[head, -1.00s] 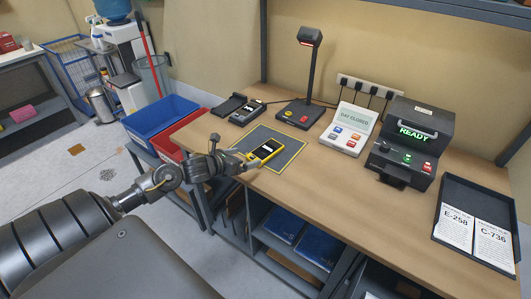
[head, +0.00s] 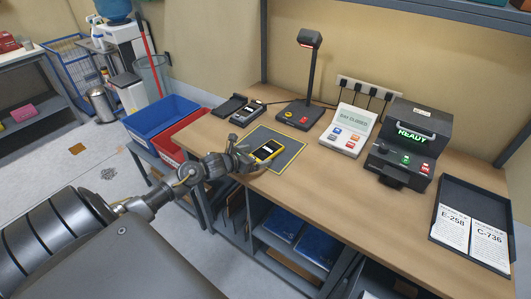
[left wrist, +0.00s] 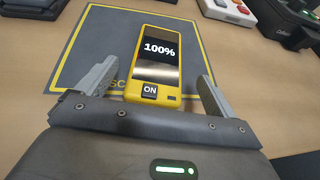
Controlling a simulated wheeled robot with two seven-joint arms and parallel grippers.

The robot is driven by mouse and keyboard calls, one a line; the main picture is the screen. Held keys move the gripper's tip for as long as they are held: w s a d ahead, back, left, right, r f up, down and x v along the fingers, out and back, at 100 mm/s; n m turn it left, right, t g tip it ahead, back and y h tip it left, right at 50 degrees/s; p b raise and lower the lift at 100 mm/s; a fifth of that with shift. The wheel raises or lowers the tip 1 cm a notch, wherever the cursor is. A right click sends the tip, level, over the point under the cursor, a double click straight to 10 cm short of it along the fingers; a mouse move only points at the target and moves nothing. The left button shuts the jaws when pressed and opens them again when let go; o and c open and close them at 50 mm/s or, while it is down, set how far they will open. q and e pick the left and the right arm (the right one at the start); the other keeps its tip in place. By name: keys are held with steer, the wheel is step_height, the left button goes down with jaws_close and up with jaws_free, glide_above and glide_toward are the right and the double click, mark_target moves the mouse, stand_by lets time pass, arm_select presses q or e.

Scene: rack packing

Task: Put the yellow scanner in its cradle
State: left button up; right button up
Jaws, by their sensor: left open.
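The yellow scanner (head: 268,150) lies flat on a dark grey mat with a yellow border (head: 287,157) near the left end of the workbench. Its screen reads 100% in the left wrist view (left wrist: 155,55). My left gripper (head: 248,158) is open at the scanner's near end. In the left wrist view its fingers (left wrist: 158,92) stand either side of that end, with a visible gap on the right. Behind the mat is a black cradle that looks empty (head: 229,105). Beside it a dark grey device (head: 247,113) sits in a similar holder. My right gripper is out of view.
A lamp-like stand (head: 300,112), a "BAY CLOSED" panel (head: 346,128) and a "READY" machine (head: 405,150) stand right of the mat. A black tray (head: 476,200) with two cards lies at far right. Blue (head: 160,125) and red (head: 180,140) bins stand left of the bench.

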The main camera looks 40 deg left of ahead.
mark_target(263, 153)
arm_select(q)
steer(key=p+x, duration=0.1)
steer(key=x, duration=0.2)
steer(key=shift+w+a+f, duration=0.1)
steer(key=shift+w+f, duration=0.05)
steer(key=shift+w, duration=0.1)
steer(key=shift+w+f, duration=0.3)
steer(key=shift+w, duration=0.2)
steer(key=shift+c, duration=0.3)
steer(key=c, duration=1.3)
